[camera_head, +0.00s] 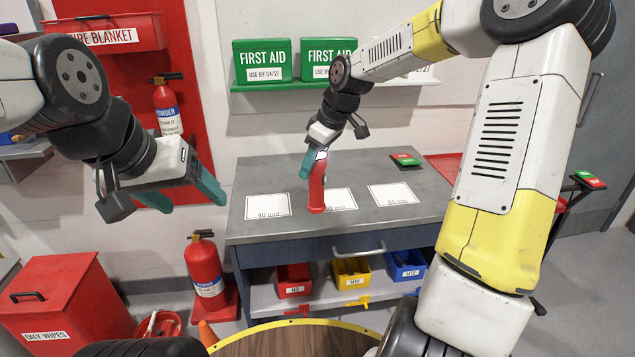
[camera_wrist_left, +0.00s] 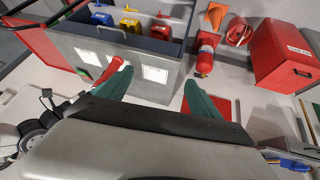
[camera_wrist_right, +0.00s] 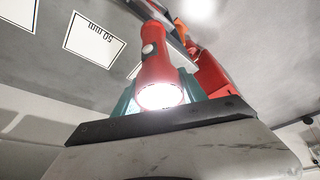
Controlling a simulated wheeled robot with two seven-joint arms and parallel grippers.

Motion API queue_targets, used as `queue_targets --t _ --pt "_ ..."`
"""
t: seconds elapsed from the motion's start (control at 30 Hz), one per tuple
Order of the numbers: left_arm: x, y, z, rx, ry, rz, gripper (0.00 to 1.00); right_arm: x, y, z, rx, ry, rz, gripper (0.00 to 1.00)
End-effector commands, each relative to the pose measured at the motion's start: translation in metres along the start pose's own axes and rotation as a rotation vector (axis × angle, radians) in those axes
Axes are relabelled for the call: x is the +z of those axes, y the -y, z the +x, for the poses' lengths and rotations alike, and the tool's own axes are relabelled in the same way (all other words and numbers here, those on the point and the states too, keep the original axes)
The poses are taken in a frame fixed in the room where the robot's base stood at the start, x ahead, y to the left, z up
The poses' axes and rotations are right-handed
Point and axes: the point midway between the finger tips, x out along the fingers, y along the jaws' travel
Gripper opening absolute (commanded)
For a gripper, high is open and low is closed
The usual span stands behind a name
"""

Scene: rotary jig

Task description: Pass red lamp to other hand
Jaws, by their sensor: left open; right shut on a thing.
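The red lamp (camera_head: 317,187) is a torch-shaped cylinder, held roughly upright above or at the front of the grey worktop; I cannot tell if its lower end touches anything. My right gripper (camera_head: 312,161) is shut on its upper end. In the right wrist view the lamp (camera_wrist_right: 156,65) shows its bright lit lens toward the camera and a pale button on its side. My left gripper (camera_head: 181,194) is open and empty, left of the lamp and apart from it. In the left wrist view the lamp (camera_wrist_left: 102,77) appears just left of the open left fingers (camera_wrist_left: 158,90).
The grey worktop (camera_head: 230,223) carries white labelled cards (camera_head: 267,206) and a red-green block (camera_head: 405,159). Red, yellow and blue bins (camera_head: 352,271) sit on the shelf below. A fire extinguisher (camera_head: 204,265) and a red wipes box (camera_head: 65,300) stand left. Air between the grippers is clear.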

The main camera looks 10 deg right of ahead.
Motion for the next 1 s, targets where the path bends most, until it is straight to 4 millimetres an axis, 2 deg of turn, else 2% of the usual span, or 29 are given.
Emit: queue_targets --t 0.03,0.2,0.37,0.47,0.57,0.8,0.9,1.0 --pt "0.0 0.0 0.0 0.0 0.0 0.0 0.74 -0.013 -0.002 -0.008 -0.022 -0.006 -0.055 0.04" --pt "0.0 0.0 0.0 0.0 0.0 0.0 0.74 -0.037 -0.003 -0.027 -0.081 -0.001 -0.198 0.04" --pt "0.0 0.0 0.0 0.001 -0.001 0.001 0.75 -0.047 -0.004 -0.035 -0.107 0.003 -0.259 0.04" --pt "-0.007 -0.007 0.005 0.019 -0.015 0.016 0.75 -0.048 -0.004 -0.037 -0.112 0.004 -0.273 0.04" --pt "-0.024 -0.025 0.015 0.066 -0.06 0.056 0.75 -0.049 -0.004 -0.037 -0.113 0.004 -0.274 0.04" --pt "-0.093 -0.1 0.056 0.203 -0.286 0.183 0.75 -0.048 -0.004 -0.037 -0.112 0.005 -0.273 0.04" --pt "-0.117 -0.125 0.071 0.213 -0.384 0.215 0.75 -0.048 -0.004 -0.037 -0.112 0.005 -0.273 0.04" --pt "-0.134 -0.141 0.084 0.193 -0.466 0.237 0.75 -0.048 -0.004 -0.037 -0.112 0.005 -0.272 0.04"
